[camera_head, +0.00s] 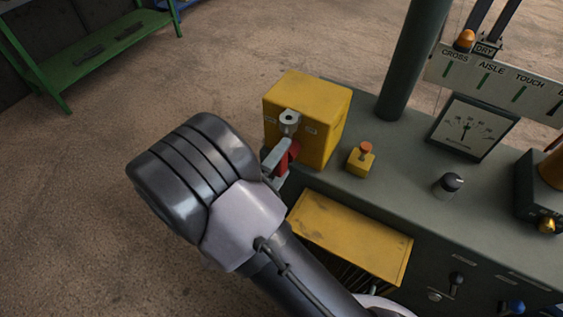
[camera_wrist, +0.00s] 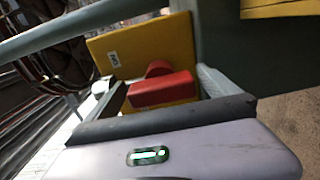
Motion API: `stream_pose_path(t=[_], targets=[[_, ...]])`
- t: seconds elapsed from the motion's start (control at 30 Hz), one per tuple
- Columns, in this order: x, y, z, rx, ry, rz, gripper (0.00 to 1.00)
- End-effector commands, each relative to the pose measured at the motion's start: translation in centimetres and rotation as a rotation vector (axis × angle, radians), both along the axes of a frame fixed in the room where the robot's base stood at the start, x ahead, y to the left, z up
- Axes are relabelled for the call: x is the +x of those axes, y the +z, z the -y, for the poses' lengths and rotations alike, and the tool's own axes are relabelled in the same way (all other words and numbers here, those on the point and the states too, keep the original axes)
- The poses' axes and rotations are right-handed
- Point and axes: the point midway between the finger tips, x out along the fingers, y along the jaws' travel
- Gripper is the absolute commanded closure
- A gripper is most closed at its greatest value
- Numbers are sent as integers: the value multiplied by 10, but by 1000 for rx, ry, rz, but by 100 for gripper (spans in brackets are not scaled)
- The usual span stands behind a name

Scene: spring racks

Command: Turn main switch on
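The main switch looks to be the yellow box (camera_head: 318,112) on the grey console, with a grey round hub (camera_head: 289,120) and a red handle (camera_head: 291,152) on its front. The red handle (camera_wrist: 163,90) also shows in the wrist view, before the yellow plate (camera_wrist: 160,45) with a small white label (camera_wrist: 113,58), which seems to read OFF. My gripper (camera_head: 277,160) is at the red handle. In the wrist view my gripper (camera_wrist: 165,95) has its fingers apart, one on each side of the handle. I cannot tell whether either finger touches it.
A small yellow box with an orange-red button (camera_head: 365,149) stands right of the switch box. A dark post (camera_head: 413,60), a dial meter (camera_head: 470,128) and a knob (camera_head: 449,184) are farther right. A yellow panel (camera_head: 355,235) lies below. Open floor is at left, with a green rack (camera_head: 95,50) behind.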

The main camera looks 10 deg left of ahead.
Motion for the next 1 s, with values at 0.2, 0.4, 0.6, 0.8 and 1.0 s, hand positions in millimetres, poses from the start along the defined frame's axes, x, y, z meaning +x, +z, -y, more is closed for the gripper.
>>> stream_pose_path(t=[0.2, 0.4, 0.6, 0.8, 1.0], targets=[[-1, 0, 0, -1, 0, 0, 0], [-27, 3, -11, -3, 5, -2, 0], [-84, 4, -32, -2, 8, -1, 0], [-138, 3, -51, -1, 5, 0, 0], [-162, 1, -59, 0, 0, 0, 0]])
